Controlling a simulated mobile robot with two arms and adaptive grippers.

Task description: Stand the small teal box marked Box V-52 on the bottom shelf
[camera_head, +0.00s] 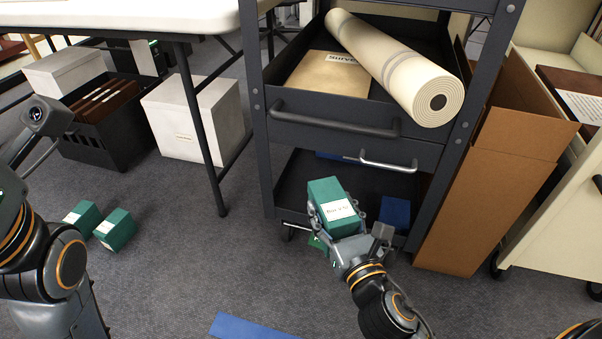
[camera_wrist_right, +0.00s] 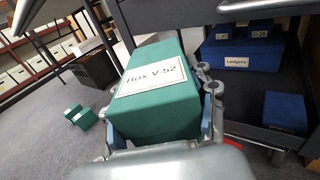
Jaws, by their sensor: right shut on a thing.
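The teal box marked Box V-52 (camera_wrist_right: 155,95) is held by my right gripper (camera_wrist_right: 165,130), its fingers on either side of it. In the head view the box (camera_head: 327,197) is tilted, label towards me, in front of the bottom shelf (camera_head: 292,178) of the dark cart. From these views I cannot tell whether it touches the shelf. My right gripper (camera_head: 345,222) is below the box in the head view. My left arm shows at the left edge, but its gripper fingers are not in view.
Blue boxes (camera_wrist_right: 255,52) stand on the bottom shelf, one marked Ledgers; a smaller blue box (camera_head: 395,212) is at its right. Two teal boxes (camera_head: 115,229) lie on the floor at left. A cardboard box (camera_head: 490,190) stands right of the cart. A table leg (camera_head: 200,130) is left.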

